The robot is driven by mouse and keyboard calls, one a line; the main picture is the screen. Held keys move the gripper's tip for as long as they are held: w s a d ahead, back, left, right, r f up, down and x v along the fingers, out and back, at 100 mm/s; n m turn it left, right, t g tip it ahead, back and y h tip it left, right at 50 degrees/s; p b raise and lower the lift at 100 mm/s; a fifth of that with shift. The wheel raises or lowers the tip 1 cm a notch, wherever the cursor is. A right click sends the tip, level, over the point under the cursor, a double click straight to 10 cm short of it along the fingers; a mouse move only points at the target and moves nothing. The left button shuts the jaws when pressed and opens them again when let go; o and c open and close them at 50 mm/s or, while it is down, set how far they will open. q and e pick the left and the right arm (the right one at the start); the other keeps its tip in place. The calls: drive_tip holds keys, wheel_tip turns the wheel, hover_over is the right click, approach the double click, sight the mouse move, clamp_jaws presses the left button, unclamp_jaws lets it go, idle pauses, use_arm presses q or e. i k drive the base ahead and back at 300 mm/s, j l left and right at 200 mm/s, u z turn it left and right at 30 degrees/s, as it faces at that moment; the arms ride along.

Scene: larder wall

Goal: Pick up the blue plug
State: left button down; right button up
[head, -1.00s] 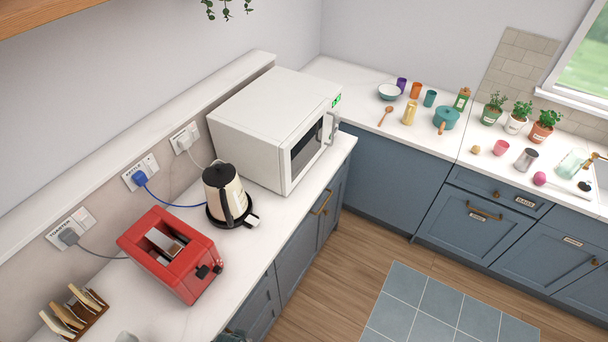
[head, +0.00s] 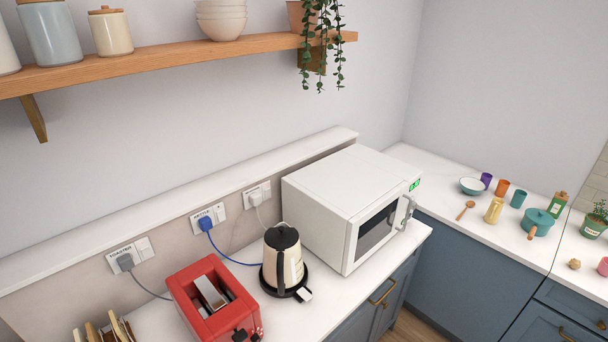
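The blue plug (head: 206,224) sits in the middle wall socket (head: 221,213), which is labelled for the kettle, low on the wall behind the counter. A blue cord (head: 236,260) runs from it toward the cream and black kettle (head: 284,262). A grey plug (head: 125,262) is in the toaster socket to its left. A white plug (head: 255,198) is in the socket to its right, beside the microwave. Neither of my grippers shows in the head view.
The red toaster (head: 215,304) stands on the counter in front of the sockets, left of the kettle. The white microwave (head: 345,200) is to the right. A ledge (head: 180,205) runs above the sockets, and a wooden shelf (head: 170,62) hangs higher up.

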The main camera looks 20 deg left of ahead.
sight(205, 223)
drive_tip(key=u, duration=1.4)
